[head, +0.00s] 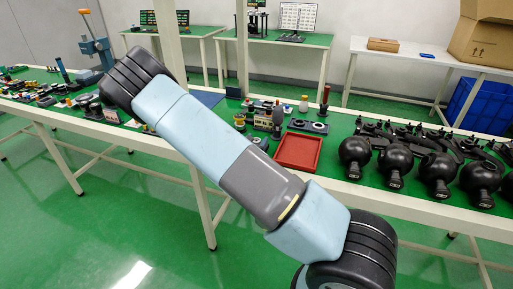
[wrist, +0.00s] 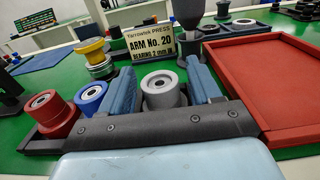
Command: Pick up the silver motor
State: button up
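The silver motor (wrist: 163,92) is a short light-grey cylinder with a dark-centred ring on top. It stands upright in the wrist view, between the two blue fingers of my gripper (wrist: 163,88). The fingers are apart, one on each side of it, with little room left; firm contact does not show. The motor's lower part is hidden behind the dark gripper body. To its left stand a blue motor (wrist: 92,97) and a red motor (wrist: 50,113). In the head view my arm crosses the picture, and I cannot make out the gripper or the silver motor.
A red tray (wrist: 275,82) lies close on the right; it also shows in the head view (head: 298,152). A sign (wrist: 151,44) and a yellow-topped part (wrist: 91,48) stand behind the motor. Several black round housings (head: 437,172) line the bench at the right.

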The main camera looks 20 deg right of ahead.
jog(key=c, duration=1)
